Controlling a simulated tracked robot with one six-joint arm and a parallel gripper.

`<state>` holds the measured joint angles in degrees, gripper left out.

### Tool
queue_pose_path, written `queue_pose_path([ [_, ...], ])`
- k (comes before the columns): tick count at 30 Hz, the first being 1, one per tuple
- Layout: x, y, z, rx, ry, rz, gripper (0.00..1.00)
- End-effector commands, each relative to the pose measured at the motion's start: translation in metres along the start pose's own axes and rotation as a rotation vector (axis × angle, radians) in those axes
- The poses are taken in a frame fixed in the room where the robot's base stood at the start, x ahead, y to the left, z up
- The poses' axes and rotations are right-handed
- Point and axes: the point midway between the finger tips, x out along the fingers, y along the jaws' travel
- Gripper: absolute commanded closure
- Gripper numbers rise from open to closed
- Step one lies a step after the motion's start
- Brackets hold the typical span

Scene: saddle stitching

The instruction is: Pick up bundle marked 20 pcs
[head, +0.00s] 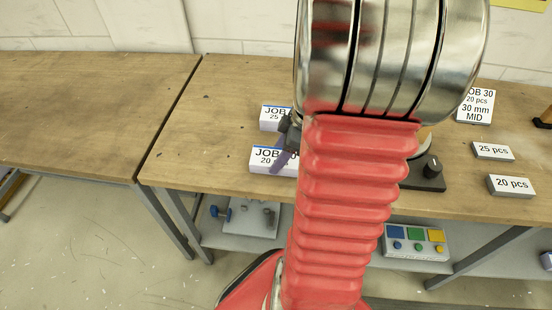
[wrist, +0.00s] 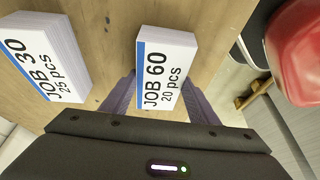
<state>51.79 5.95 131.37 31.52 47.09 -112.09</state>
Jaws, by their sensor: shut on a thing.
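The bundle marked JOB 60, 20 pcs (wrist: 167,68) is a white paper stack with a blue stripe. It also shows in the head view (head: 262,160) near the table's front edge, partly hidden by my gripper and arm. My gripper (head: 285,152) is shut on this bundle, with purple fingers on its two sides in the wrist view (wrist: 150,92). I cannot tell whether the bundle touches the table.
A bundle marked JOB 30, 25 pcs (wrist: 45,65) lies beside it, apart. The table left of the bundles is clear.

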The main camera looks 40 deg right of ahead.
Motion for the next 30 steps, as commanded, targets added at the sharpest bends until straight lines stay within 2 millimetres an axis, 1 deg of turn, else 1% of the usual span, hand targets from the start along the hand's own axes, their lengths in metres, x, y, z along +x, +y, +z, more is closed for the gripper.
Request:
queue_pose_path([
  [5,-0.012,0.001,-0.005,-0.002,0.0,0.004,0.78],
  [8,-0.025,0.001,-0.01,-0.002,0.0,0.006,0.78],
  [15,-0.065,0.001,-0.027,-0.002,0.0,0.006,0.78],
  [18,-0.078,0.001,-0.032,-0.002,0.0,0.005,0.78],
  [21,-0.087,0.001,-0.036,-0.001,0.001,0.003,0.78],
  [24,-0.092,0.001,-0.038,-0.001,0.0,0.003,0.78],
  [30,-0.092,0.001,-0.038,0.0,0.0,0.002,0.78],
])
